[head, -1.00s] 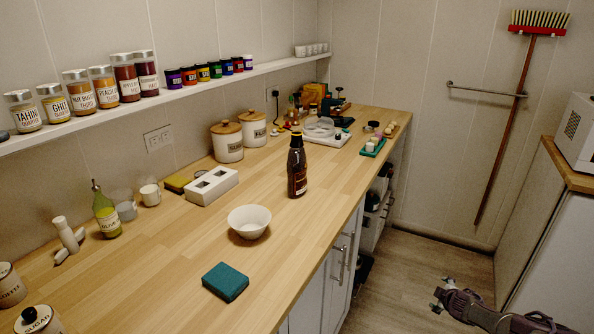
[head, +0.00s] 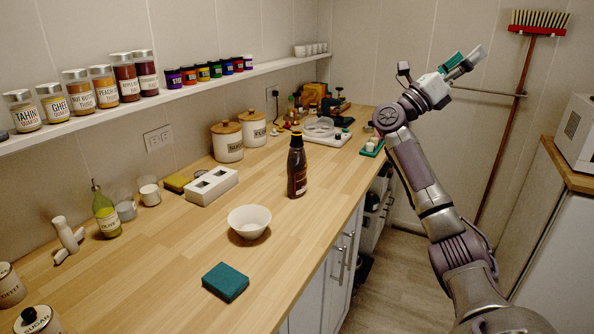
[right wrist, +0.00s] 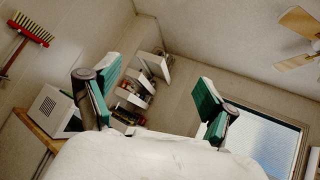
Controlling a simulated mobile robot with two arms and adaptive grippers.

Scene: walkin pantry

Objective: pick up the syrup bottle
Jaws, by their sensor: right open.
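The syrup bottle (head: 297,168) is a dark brown bottle with a dark cap and a label. It stands upright on the wooden counter in the head view, behind and to the right of the white bowl. My right gripper (head: 468,61) is raised high to the right of the bottle, well apart from it, in front of the back wall. In the right wrist view its two green-padded fingers (right wrist: 155,107) are spread with nothing between them. The bottle is not in the right wrist view. My left gripper is not in view.
A white bowl (head: 249,221) and a teal block (head: 225,281) sit on the counter (head: 180,262) in front of the bottle. A white two-slot block (head: 211,186) and lidded canisters (head: 228,142) stand to its left. A broom (head: 500,130) hangs on the back wall.

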